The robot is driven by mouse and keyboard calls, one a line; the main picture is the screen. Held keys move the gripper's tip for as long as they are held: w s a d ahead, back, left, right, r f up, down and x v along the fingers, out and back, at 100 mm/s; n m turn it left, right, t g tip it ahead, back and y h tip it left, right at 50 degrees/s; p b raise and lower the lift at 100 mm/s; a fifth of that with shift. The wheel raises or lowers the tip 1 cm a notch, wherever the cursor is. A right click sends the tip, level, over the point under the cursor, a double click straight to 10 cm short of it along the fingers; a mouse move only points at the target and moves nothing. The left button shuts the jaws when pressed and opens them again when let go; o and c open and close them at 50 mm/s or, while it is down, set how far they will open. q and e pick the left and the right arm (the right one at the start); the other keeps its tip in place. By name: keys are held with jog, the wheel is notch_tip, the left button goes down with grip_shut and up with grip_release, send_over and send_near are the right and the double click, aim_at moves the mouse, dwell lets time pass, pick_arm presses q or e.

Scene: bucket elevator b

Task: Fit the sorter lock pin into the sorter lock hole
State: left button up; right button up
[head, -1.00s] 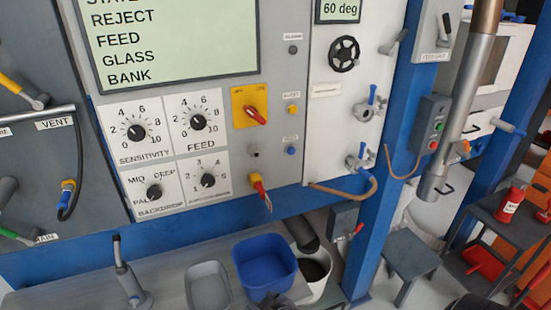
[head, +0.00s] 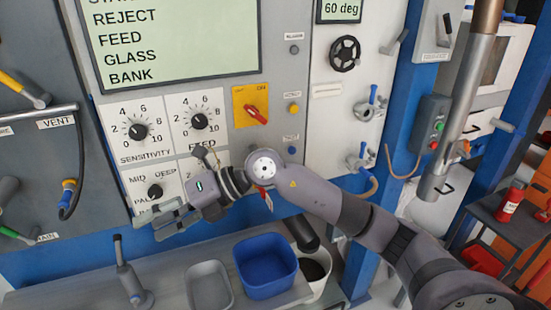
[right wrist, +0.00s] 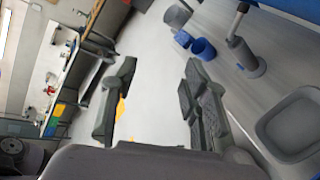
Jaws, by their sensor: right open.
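My right gripper (head: 162,219) is open and empty in front of the lower left of the grey panel, by the backdrop dial. In the right wrist view its two fingers (right wrist: 160,105) are apart with nothing between them. A small red piece (head: 267,200), which may be the sorter lock pin or its tag, shows just below my right wrist, to the right of the gripper. The rest of it is hidden behind the arm. I cannot make out the sorter lock hole; my arm covers that part of the panel. My left gripper is not in view.
A yellow plate with a red switch (head: 256,112) sits above my wrist. Below the panel, a bench holds a blue bin (head: 265,265), a grey tray (head: 209,286) and an upright grey lever (head: 127,272). Valves (head: 362,160) stick out at the right.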

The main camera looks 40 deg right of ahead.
jog(key=w+d+f+h, duration=0.25)
jog(key=d+h, duration=0.45)
jog(key=d, duration=0.6)
jog(key=m+h, duration=0.4)
jog(key=h, duration=0.3)
send_near(267, 194)
jog(key=p+x, duration=0.4)
jog(key=x, duration=0.6)
jog(key=shift+f+p, duration=0.1)
jog(key=shift+p, duration=0.25)
grip_shut()
